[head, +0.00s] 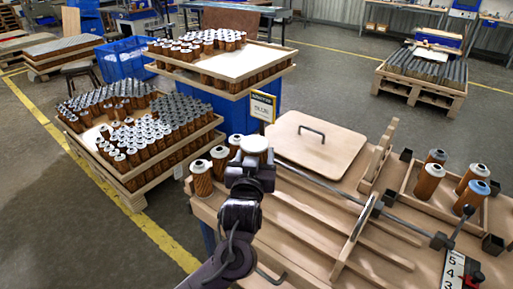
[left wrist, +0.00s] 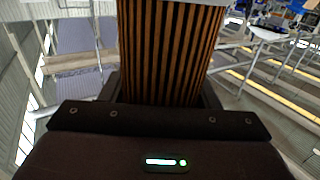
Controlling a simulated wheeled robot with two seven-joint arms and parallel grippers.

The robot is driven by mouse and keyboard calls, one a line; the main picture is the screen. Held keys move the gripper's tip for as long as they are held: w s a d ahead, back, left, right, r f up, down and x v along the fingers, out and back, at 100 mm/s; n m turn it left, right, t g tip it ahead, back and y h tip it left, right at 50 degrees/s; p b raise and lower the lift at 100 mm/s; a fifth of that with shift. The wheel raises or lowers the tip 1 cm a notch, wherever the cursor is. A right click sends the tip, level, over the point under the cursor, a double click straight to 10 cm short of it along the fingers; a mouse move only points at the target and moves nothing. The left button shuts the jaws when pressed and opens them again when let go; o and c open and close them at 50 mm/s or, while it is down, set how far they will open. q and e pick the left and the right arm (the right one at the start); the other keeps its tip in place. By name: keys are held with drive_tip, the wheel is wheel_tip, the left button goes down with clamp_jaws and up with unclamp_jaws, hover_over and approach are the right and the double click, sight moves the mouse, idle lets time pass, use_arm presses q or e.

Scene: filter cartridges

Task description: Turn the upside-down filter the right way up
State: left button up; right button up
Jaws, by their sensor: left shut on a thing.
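My left gripper (head: 250,168) is shut on a filter (head: 254,144) over the left part of the wooden workbench. The held filter shows a pale round end facing up in the head view; the gripper hides most of its body. In the left wrist view its brown pleated side (left wrist: 165,50) stands between the jaws. Beside it, to the left, more filters with pale caps (head: 200,176) stand upright. Which filter is upside down I cannot tell. My right gripper is not in view.
A wooden lid with a handle (head: 317,146) lies behind the gripper. Wooden rails and a slanted bar (head: 354,229) cross the bench to the right. Crates full of filters (head: 150,160) stand at the back left. A numbered plate (head: 453,272) is at the lower right.

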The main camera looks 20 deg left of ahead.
use_arm(q)
drive_tip(key=s+d+p, duration=0.2)
drive_tip(key=s+p, duration=0.3)
drive_tip(key=s, duration=0.9)
drive_tip(key=shift+d, duration=0.2)
drive_tip(key=m+p, duration=0.7)
drive_tip(key=p, duration=0.3)
